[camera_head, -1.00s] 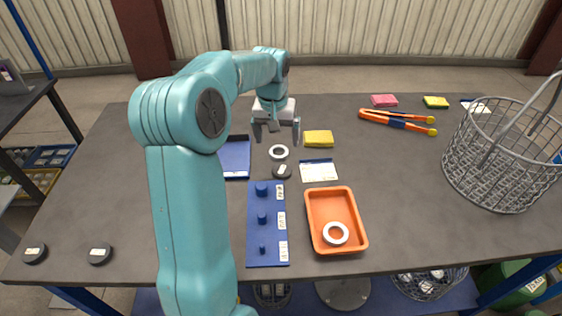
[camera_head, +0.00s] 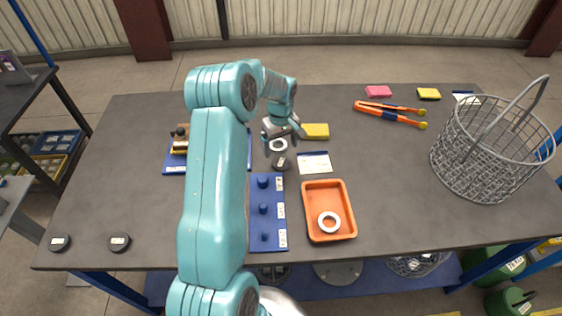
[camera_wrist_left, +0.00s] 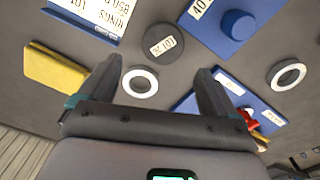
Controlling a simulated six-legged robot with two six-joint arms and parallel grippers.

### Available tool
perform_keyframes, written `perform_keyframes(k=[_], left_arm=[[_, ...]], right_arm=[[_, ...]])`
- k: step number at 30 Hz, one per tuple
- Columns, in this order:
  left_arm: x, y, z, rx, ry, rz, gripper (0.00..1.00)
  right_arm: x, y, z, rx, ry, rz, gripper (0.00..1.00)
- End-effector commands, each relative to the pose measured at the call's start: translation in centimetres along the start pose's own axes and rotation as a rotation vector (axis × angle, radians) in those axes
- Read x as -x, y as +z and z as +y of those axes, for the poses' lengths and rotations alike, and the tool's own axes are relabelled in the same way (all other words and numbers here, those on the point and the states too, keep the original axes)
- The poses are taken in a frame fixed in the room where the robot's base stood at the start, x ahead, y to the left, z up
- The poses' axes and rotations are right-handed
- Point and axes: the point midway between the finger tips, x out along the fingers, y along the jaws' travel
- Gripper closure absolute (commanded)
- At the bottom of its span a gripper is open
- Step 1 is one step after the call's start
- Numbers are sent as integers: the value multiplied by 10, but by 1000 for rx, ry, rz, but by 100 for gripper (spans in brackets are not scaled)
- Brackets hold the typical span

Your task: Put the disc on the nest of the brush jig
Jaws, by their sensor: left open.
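A dark disc with a white label (camera_head: 281,162) lies flat on the table behind the peg board. It also shows in the left wrist view (camera_wrist_left: 164,43). My left gripper (camera_head: 284,143) is open and empty above the table, over a white ring (camera_wrist_left: 140,83) beside the disc. The brush jig appears to be the blue plate (camera_head: 174,164) at the left, with a brass-coloured block and dark knob. My left arm hides part of this plate, and its nest cannot be made out. The plate also shows at the right of the left wrist view (camera_wrist_left: 262,107). My right gripper is not in view.
A blue peg board (camera_head: 267,251) and an orange tray (camera_head: 311,190) holding a white ring stand in front. Another ring (camera_wrist_left: 289,74) lies beside the jig. Two dark discs (camera_head: 59,242) (camera_head: 119,242) lie front left. A wire basket (camera_head: 480,165) stands right. A yellow pad (camera_head: 316,131) lies close by.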

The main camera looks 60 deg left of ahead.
Motion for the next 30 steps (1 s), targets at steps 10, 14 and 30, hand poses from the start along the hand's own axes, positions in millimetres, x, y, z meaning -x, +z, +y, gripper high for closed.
perform_keyframes(k=[10, 14, 30], left_arm=[[-40, 5, -4, -1, -3, -4, 8], [-55, 4, -4, 0, 0, -1, 8], [-57, 4, -3, 0, 2, 1, 91]], right_arm=[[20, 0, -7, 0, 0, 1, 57], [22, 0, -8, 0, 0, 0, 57], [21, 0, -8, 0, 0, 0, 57]])
